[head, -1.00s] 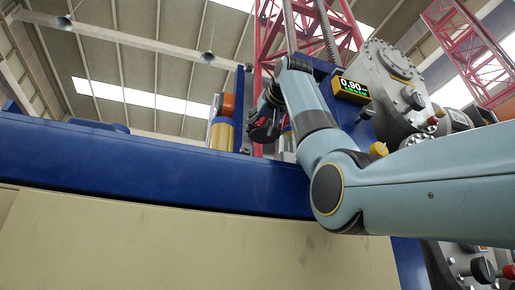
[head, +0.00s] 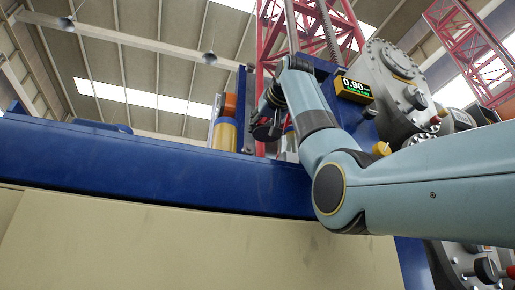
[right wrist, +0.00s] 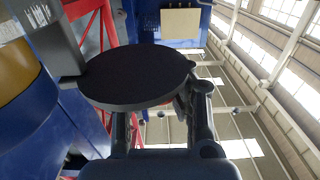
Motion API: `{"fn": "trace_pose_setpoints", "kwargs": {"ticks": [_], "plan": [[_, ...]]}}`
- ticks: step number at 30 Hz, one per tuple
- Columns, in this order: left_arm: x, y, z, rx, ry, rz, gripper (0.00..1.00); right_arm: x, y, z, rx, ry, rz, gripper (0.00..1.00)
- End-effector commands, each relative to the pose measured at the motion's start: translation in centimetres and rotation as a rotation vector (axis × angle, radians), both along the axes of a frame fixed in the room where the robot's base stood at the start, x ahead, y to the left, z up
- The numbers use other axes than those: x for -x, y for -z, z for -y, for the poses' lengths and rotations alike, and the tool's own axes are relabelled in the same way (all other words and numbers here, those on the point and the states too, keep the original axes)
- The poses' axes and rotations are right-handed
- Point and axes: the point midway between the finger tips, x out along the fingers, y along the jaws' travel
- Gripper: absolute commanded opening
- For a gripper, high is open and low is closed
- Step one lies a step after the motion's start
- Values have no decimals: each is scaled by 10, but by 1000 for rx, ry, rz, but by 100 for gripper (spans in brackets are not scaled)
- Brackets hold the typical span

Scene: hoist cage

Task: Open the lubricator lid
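A dark round disc (right wrist: 135,75), which looks like the lubricator lid, fills the middle of the right wrist view. A grey bracket (right wrist: 58,45) meets its left edge. It also shows small and dark in the head view (head: 264,132). My right gripper (right wrist: 160,112) is at the disc, its two fingers spread apart with the fingertips hidden behind it. Contact with the disc cannot be made out for certain. In the head view my right gripper (head: 271,100) is small and partly covered by my own arm. My left gripper is not in view.
An amber cylinder with an orange top (head: 225,122) stands left of my right gripper. A blue beam (head: 150,165) runs below, over a beige panel (head: 200,245). A lit display (head: 353,89) and grey machine housing (head: 400,75) stand right. Red lattice (head: 270,35) rises behind.

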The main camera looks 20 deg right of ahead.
Motion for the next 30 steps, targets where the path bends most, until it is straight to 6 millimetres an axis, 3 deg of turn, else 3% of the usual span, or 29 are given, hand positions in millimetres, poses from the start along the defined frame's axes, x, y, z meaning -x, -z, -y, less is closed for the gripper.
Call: {"fn": "trace_pose_setpoints", "kwargs": {"ticks": [19, 21, 27, 30], "plan": [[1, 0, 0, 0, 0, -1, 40, 1, -2, 3, 0, 6, 4, 0], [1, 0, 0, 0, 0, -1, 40, 1, -2, 3, 0, 6, 4, 13], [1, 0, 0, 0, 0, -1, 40, 0, -1, 2, 0, 4, 3, 40], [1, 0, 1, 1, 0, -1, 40, 0, -1, 1, 0, 3, 2, 48]]}}
